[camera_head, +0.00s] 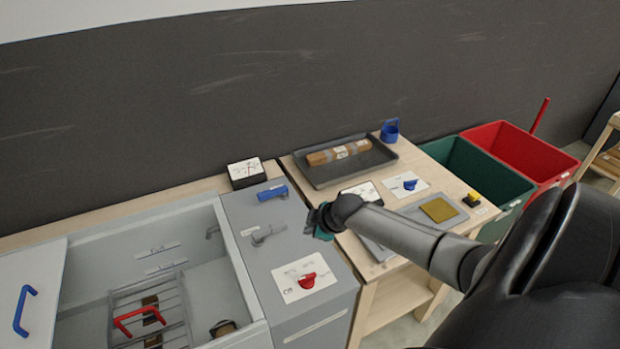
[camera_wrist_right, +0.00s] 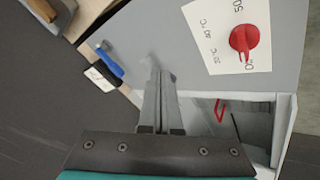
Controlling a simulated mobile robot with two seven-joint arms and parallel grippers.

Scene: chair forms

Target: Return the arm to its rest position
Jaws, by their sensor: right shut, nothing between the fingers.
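My right arm reaches in from the right of the head view over the wooden table. Its gripper (camera_head: 322,222) is near the right edge of the grey control panel (camera_head: 240,218), mostly hidden behind my own wrist. In the wrist view the right gripper's fingers (camera_wrist_right: 158,72) are together, with nothing between them. They point over the grey panel, apart from the red knob (camera_wrist_right: 243,40) and the blue handle (camera_wrist_right: 109,62). My left gripper does not show.
The open grey compartment (camera_head: 250,339) holds a wire rack with a red handle (camera_head: 138,318). The wooden table (camera_head: 375,295) bears a dark tray (camera_head: 318,180) with a brown roll, cards and a blue cup (camera_head: 389,130). Green (camera_head: 480,172) and red (camera_head: 535,150) bins stand right.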

